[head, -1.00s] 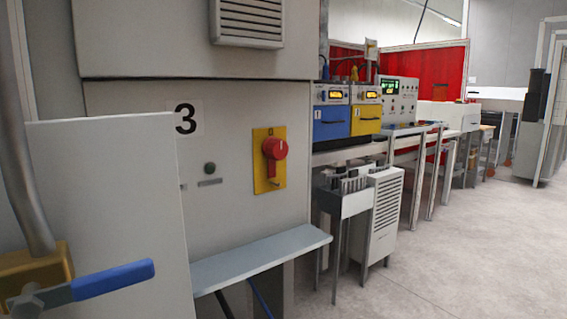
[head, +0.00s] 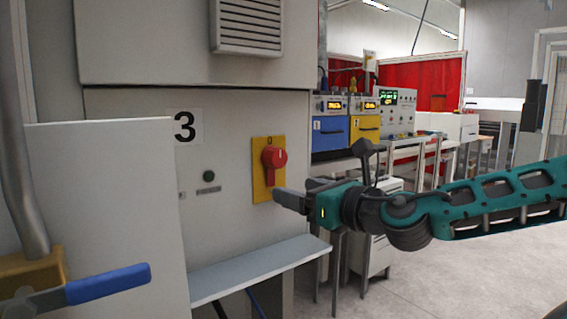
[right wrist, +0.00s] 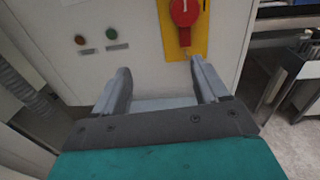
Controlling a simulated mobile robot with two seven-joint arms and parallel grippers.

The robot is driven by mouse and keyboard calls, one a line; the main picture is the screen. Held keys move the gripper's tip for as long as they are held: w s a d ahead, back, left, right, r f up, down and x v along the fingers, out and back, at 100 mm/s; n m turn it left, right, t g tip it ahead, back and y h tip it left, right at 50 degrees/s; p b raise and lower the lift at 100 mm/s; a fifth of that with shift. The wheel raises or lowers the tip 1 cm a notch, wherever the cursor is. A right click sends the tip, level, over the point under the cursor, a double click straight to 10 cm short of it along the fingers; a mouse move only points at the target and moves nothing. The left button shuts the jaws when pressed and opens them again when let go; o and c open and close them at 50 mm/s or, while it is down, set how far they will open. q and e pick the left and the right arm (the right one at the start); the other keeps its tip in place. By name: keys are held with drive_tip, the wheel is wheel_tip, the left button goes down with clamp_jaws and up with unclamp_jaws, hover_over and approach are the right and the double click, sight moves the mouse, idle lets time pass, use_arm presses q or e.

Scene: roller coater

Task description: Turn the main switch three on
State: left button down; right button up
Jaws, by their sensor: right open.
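The main switch three is a red rotary knob (head: 273,158) on a yellow plate (head: 262,190), fixed to the grey cabinet front to the right of a "3" label (head: 185,126). In the right wrist view the red knob (right wrist: 184,12) shows at the top, beyond the fingers and right of centre. My right gripper (head: 276,197) is just below and in front of the knob in the head view. In the right wrist view my right gripper (right wrist: 160,80) is open, with nothing between its fingers and a gap to the knob. My left gripper is not in view.
A green button (head: 209,176) sits left of the switch. A grey ledge (head: 262,267) juts out below it. A pipe with a blue-handled valve (head: 108,284) stands at the front left. Blue and yellow units (head: 330,132) stand behind at the right.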

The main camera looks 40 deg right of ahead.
sight(281, 160)
drive_tip(key=s+d+r+n+h, duration=0.1)
drive_tip(key=s+d+r, duration=0.2)
drive_tip(key=w+p, duration=0.1)
drive_tip(key=w, duration=0.2)
drive_tip(key=w+d+p, duration=0.1)
drive_tip(key=w, duration=0.3)
drive_tip(key=w+p, duration=0.1)
drive_tip(key=w, duration=0.2)
drive_tip(key=shift+w+d+r+p, duration=0.25)
drive_tip(key=shift+p, duration=0.1)
drive_tip(key=shift+w+f+n, duration=0.15)
drive_tip(key=shift+w+n, duration=0.15)
drive_tip(key=shift+w, duration=0.45)
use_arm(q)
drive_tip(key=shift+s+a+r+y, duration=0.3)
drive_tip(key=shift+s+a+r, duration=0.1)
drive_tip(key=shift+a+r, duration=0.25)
use_arm(e)
drive_tip(key=shift+w+d, duration=0.15)
drive_tip(key=shift+w, duration=0.4)
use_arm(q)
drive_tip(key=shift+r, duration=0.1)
use_arm(e)
drive_tip(key=shift+c, duration=0.5)
